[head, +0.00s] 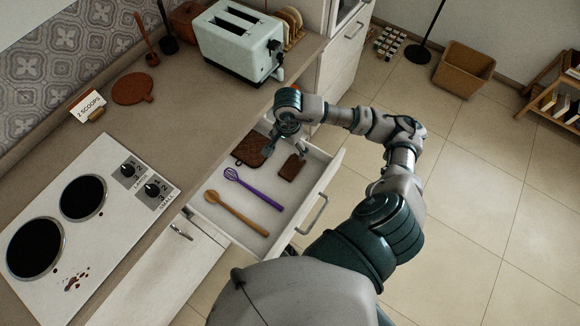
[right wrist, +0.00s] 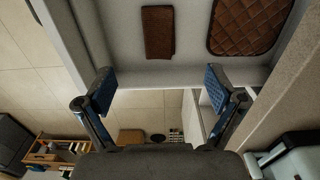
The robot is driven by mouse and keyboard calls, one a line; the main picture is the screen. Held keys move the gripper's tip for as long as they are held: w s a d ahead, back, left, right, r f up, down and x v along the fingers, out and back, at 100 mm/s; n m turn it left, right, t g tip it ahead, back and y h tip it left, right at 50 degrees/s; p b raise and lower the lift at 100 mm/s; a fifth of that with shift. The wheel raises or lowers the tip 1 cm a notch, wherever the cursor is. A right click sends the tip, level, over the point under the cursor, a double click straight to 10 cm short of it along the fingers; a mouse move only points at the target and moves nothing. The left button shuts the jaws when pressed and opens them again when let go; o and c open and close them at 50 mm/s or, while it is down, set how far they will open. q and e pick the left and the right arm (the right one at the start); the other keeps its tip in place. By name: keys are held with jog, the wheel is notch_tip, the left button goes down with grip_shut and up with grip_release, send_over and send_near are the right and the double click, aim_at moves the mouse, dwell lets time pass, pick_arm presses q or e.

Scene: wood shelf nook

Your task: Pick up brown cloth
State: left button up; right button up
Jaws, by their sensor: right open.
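The brown cloth (head: 291,168) is a small, flat, folded rectangle lying in the open drawer (head: 262,225), near its front right side. In the right wrist view the cloth (right wrist: 158,32) lies ahead of the fingers, between their lines and apart from them. My right gripper (head: 285,147) is over the far end of the drawer. Its two blue-padded fingers are spread wide with nothing between them, as the right wrist view (right wrist: 160,82) also shows. My left gripper is not in view.
A brown quilted pad (right wrist: 250,27) lies beside the cloth. A purple whisk (head: 253,188) and wooden spoon (head: 237,212) lie nearer in the drawer. The counter above holds a toaster (head: 235,42) and a cooktop (head: 85,220). The tiled floor (head: 470,200) at right is largely clear.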

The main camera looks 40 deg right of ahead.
send_over(290, 168)
notch_tip(290, 168, down, 9)
jog(key=shift+s+a, duration=0.1)
notch_tip(290, 168, down, 6)
jog(key=shift+r, duration=0.1)
jog(key=c, duration=0.8)
